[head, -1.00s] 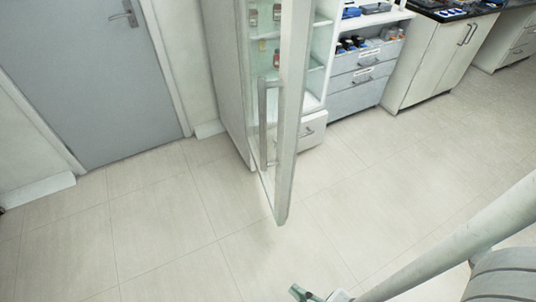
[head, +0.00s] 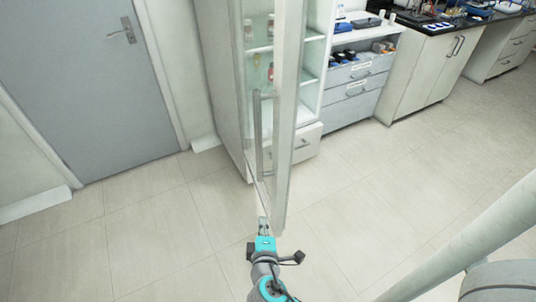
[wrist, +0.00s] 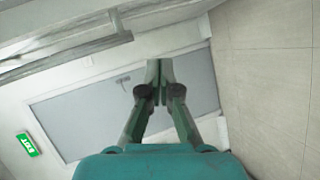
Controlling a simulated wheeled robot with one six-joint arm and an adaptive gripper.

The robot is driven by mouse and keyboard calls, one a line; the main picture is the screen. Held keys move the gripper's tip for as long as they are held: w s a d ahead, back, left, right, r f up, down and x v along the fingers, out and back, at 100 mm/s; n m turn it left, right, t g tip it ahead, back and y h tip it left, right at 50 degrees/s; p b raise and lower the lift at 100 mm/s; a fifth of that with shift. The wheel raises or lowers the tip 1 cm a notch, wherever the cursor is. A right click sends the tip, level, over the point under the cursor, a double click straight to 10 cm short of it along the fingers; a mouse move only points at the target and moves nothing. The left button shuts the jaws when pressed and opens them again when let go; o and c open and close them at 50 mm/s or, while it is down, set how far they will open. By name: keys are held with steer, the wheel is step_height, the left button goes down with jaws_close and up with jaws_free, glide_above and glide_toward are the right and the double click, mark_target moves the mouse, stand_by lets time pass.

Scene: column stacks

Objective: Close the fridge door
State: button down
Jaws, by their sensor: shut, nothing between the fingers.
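The fridge (head: 222,80) is a tall white cabinet with glass shelves holding small bottles. Its door (head: 289,120) stands wide open, swung out toward me, with a long vertical handle (head: 258,135) on its left face. My gripper (head: 263,222) is low in front of the door, near its bottom front corner. In the head view I cannot tell whether it touches the door. In the wrist view my gripper (wrist: 158,85) has its fingers together with nothing between them, and a pale frame with a bar-like edge (wrist: 65,45) fills the upper left.
A grey room door (head: 85,80) is at the left. A drawer unit (head: 355,82) and a dark-topped counter (head: 430,60) stand right of the fridge. The tiled floor (head: 150,240) is clear. A green exit sign (wrist: 27,145) shows in the wrist view.

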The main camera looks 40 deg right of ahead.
steer(key=w+d+r+m+g+h, duration=0.2)
steer(key=w+r+h, duration=0.3)
steer(key=r, duration=0.3)
steer(key=m+g+h, duration=0.2)
steer(key=g, duration=0.1)
glide_toward(274, 146)
steer(key=x, duration=0.6)
steer(key=shift+w+d, duration=0.1)
steer(key=shift+w, duration=0.05)
